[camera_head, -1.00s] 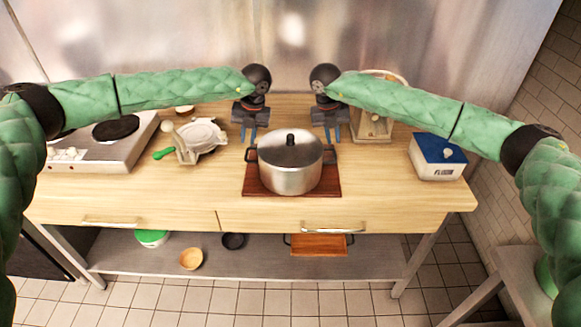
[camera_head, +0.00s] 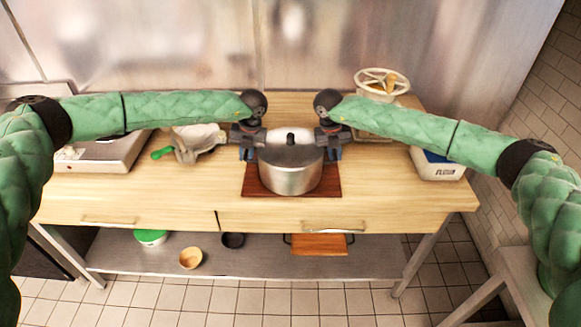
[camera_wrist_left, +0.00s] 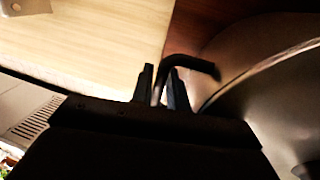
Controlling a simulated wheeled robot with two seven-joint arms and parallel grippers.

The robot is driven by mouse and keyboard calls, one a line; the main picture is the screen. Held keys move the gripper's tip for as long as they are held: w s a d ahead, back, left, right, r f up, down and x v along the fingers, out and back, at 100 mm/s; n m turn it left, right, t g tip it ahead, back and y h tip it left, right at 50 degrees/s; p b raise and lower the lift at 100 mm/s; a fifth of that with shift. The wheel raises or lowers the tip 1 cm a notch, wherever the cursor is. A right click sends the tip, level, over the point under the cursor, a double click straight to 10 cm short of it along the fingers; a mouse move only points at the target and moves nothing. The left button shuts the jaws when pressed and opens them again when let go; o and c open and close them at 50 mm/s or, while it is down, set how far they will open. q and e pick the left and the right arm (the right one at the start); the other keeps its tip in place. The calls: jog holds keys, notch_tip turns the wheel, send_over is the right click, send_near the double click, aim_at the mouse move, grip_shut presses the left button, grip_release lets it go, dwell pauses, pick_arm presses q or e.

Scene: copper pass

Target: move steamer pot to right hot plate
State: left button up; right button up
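The steamer pot (camera_head: 290,172), steel with a lid and black knob, stands on a dark red-brown board (camera_head: 328,182) at the table's middle. My left gripper (camera_head: 249,153) is at the pot's left handle. In the left wrist view its two fingers (camera_wrist_left: 161,88) straddle the dark handle (camera_wrist_left: 195,66), with a small gap showing. My right gripper (camera_head: 331,153) is at the pot's right side, fingers pointing down and apart; the right handle is mostly hidden.
A green-handled tool and pale dishware (camera_head: 190,143) stand between hot plate unit and pot. The flour box (camera_head: 438,168) is at the right. The front of the table (camera_head: 150,190) is clear.

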pick_arm(q)
grip_shut()
dwell(1.4)
